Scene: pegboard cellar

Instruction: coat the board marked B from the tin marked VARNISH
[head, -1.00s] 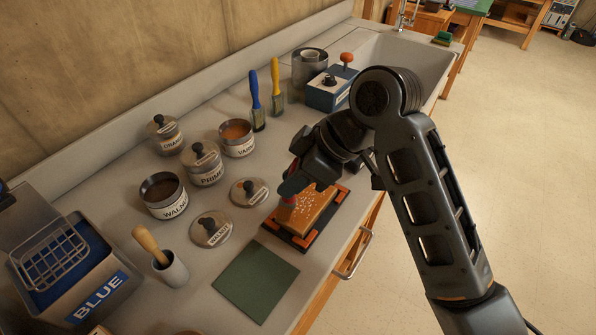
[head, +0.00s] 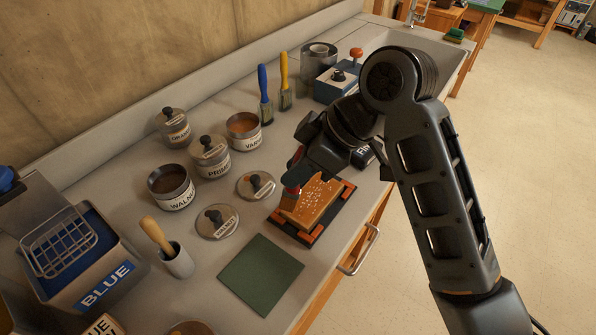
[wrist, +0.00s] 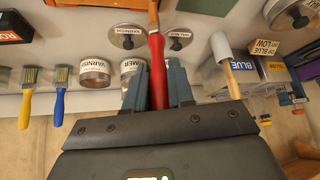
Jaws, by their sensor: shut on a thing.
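My gripper (head: 294,178) is over the left end of a wooden board (head: 320,203). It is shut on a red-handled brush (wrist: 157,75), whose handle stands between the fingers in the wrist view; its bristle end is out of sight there. The board lies in a dark tray with orange corners (head: 283,231) and has pale specks on top. No letter B is readable on it. The VARNISH tin (head: 243,133) stands open behind the board, with amber liquid inside; it also shows in the wrist view (wrist: 95,71). Its lid (head: 256,185) appears to lie before it.
The PRIMER tin (head: 211,160) and another lidded tin (head: 173,128) are closed; the WALNUT tin (head: 170,187) is open. Blue (head: 264,95) and yellow (head: 285,80) brushes stand behind. A green mat (head: 260,273) lies clear in front. A BLUE bin (head: 105,290) stands left.

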